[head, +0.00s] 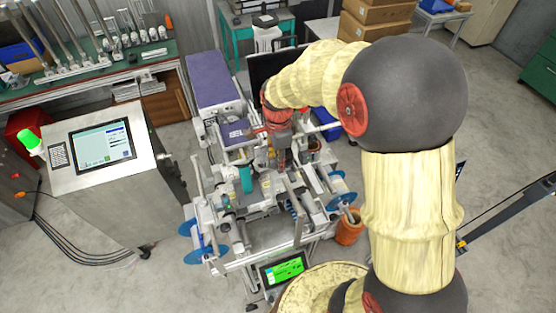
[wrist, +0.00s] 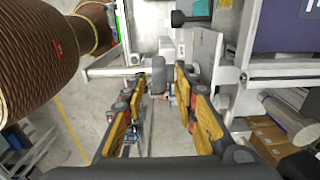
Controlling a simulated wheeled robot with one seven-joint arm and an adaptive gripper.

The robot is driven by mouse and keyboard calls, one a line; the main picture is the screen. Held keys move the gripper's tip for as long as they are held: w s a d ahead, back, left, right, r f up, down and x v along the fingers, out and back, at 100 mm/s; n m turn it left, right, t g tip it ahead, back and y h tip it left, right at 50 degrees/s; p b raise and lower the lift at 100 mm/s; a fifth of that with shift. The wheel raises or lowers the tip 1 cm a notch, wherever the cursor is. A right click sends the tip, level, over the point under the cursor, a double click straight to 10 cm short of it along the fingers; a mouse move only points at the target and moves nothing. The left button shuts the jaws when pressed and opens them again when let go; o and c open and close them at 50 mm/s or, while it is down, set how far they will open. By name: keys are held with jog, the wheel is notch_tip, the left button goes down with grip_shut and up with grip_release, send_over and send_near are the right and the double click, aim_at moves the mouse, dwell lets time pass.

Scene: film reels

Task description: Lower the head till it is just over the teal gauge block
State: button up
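A small teal piece (head: 246,179), which looks like the gauge block, stands on the left part of the machine (head: 262,205) in the head view. I cannot make it out in the wrist view. The machine's head is not clearly told apart from the other grey parts around it. My gripper (head: 282,161) points down over the machine, to the right of and a little behind the teal piece. In the wrist view my gripper (wrist: 158,90) has its two fingers apart. A grey knob-like part (wrist: 158,76) shows between them; I cannot tell whether it is touched.
Blue reels (head: 338,182) stick out at the machine's sides. A purple-topped unit (head: 212,80) stands behind. A control cabinet with a screen (head: 103,146) is at left.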

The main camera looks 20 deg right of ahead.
jog(key=shift+f, duration=0.1)
jog(key=c, duration=0.6)
grip_shut()
jog(key=shift+a+f+h+b, duration=0.2)
jog(key=shift+h+b, duration=0.55)
jog(key=shift+h, duration=0.25)
jog(key=h+b, duration=0.1)
jog(key=b, duration=0.1)
jog(key=h+b, duration=0.2)
jog(key=shift+w+a+f+b, duration=0.1)
jog(key=shift+a+b, duration=0.1)
jog(key=shift+b, duration=0.2)
jog(key=h+b, duration=0.1)
jog(key=b, duration=0.1)
jog(key=h+b, duration=0.2)
jog(key=shift+a+r, duration=0.2)
jog(key=shift+r+h+b, duration=0.25)
jog(key=shift+h+b, duration=0.35)
jog(key=shift+b, duration=0.35)
jog(key=shift+r, duration=0.1)
